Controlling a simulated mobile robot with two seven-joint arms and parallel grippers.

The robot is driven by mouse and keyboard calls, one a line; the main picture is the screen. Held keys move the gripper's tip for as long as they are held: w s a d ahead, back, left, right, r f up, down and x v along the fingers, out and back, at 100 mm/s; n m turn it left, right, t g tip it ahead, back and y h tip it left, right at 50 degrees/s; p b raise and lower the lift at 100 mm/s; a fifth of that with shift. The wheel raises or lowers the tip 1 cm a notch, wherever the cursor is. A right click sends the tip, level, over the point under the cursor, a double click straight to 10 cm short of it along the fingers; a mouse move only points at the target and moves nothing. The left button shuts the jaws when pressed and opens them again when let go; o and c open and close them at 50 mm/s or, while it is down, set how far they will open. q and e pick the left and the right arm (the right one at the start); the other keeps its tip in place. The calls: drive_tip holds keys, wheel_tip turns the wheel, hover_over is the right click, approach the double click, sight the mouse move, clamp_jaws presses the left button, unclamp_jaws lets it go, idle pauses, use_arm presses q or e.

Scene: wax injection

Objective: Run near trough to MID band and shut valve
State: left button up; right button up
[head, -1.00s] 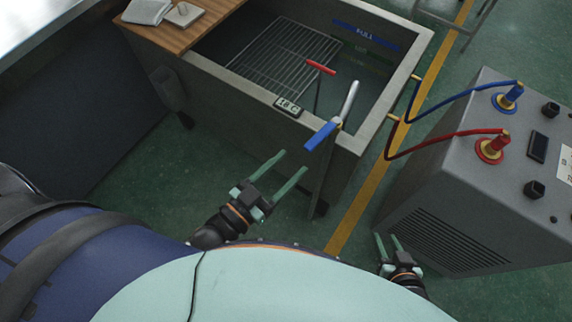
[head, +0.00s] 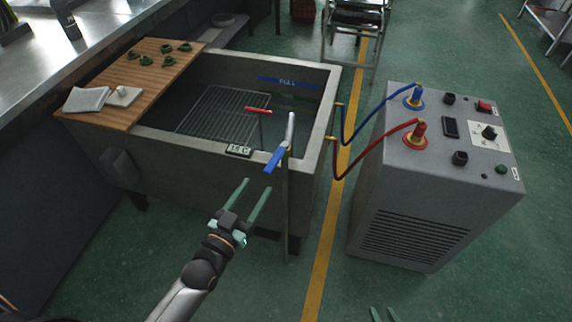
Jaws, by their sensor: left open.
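The trough (head: 318,100) is a grey open tank with a wire rack (head: 222,115) inside. A blue FULL band (head: 288,83) marks its back inner wall; a fainter greenish mark lies below it, too small to read. A blue lever (head: 274,160) sits beside a silver pipe (head: 291,128) at the near rim. A red handle (head: 258,110) shows over the rack. The water level is unclear.
A grey chiller box (head: 440,180) stands right, joined to the trough by a blue hose (head: 372,118) and a red hose (head: 370,152). A wooden board (head: 150,75) across the trough's left end carries a cloth and several green pieces. A small display (head: 238,150) sits on the near rim.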

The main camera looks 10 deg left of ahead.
sight(277, 155)
use_arm(q)
drive_tip(key=w, duration=0.4)
drive_tip(key=w+d, duration=0.1)
drive_tip(key=w, duration=0.3)
drive_tip(key=w+d, duration=0.1)
drive_tip(key=w, duration=0.3)
drive_tip(key=shift+w+d, duration=0.2)
clamp_jaws()
idle(1.1)
